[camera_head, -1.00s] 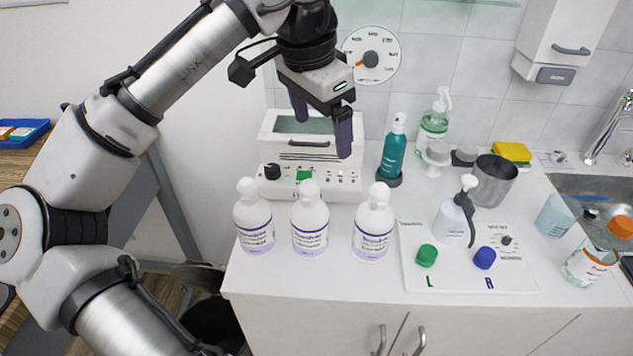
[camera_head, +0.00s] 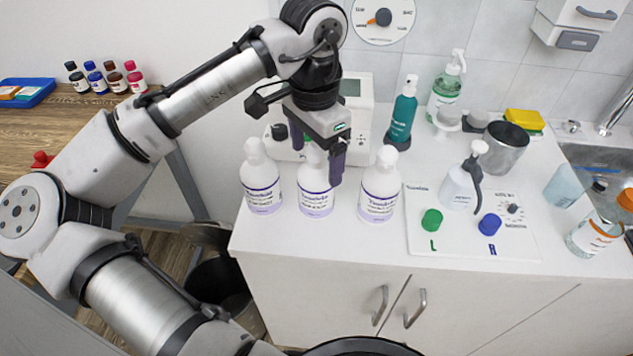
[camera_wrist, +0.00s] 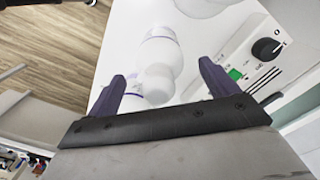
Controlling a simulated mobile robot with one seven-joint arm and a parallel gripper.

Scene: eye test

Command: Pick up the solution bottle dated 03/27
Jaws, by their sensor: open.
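Three white bottles with white caps and purple-banded labels stand in a row near the counter's front edge: left bottle (camera_head: 262,190), middle bottle (camera_head: 315,192), right bottle (camera_head: 379,192). Their dates are too small to read. My gripper (camera_head: 317,150) is open and empty, pointing down at the top of the middle bottle, its fingers partly hiding that bottle's cap and shoulder. In the wrist view, a white bottle cap (camera_wrist: 154,84) shows between the open fingers of my gripper (camera_wrist: 162,72). I cannot tell whether the fingers touch the bottle.
A white device (camera_head: 357,100) with a knob stands behind the bottles. A teal spray bottle (camera_head: 402,115) stands behind the right bottle. A white board (camera_head: 470,240) with green (camera_head: 432,219) and blue (camera_head: 489,224) caps lies to the right. A metal cup (camera_head: 505,147) stands farther back.

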